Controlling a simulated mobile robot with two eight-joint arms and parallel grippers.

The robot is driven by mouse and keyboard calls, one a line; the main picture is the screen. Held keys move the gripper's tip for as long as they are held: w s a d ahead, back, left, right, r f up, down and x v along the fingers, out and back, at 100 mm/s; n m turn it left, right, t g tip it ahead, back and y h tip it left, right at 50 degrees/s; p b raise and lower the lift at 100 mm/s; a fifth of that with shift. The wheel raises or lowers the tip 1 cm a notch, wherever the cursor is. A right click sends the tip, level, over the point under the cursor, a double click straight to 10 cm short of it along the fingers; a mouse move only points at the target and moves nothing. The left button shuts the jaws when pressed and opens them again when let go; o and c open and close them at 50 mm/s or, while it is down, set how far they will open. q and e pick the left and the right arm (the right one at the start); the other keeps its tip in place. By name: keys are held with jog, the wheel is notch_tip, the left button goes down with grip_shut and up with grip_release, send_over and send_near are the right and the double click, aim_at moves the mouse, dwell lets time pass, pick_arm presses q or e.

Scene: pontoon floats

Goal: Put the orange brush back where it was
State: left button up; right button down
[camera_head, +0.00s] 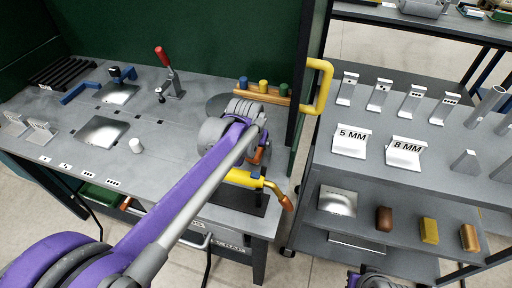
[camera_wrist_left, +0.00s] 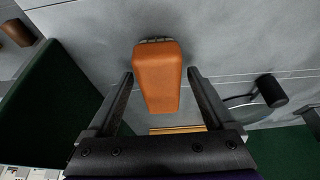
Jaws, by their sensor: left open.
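The orange brush (camera_wrist_left: 160,80) shows in the left wrist view as a tapered orange block with a thin dark strip at its far end, over a grey surface. My left gripper (camera_wrist_left: 160,74) is open, with one finger on each side of the brush and gaps visible on both sides. In the head view my left gripper (camera_head: 250,135) is over the right end of the workbench (camera_head: 170,165); its wrist hides most of the brush, and only an orange-brown bit shows beside it. Part of my right arm shows at the bottom edge; its fingers cannot be made out.
A wooden rack (camera_head: 268,97) with coloured pegs stands behind the gripper, near a yellow handle (camera_head: 319,86) on the green panel. A red-handled clamp (camera_head: 172,80) stands farther left. A shelf cart (camera_head: 420,170) is at right.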

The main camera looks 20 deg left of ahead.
pick_arm(q)
jog(key=shift+r, duration=0.1)
jog(key=shift+s+r, duration=0.1)
jog(key=shift+r, duration=0.2)
jog(key=p+v, duration=0.1)
jog(key=v, duration=1)
jog(key=shift+r+p, duration=0.25)
jog(key=shift+p, duration=0.15)
jog(key=shift+s, duration=0.1)
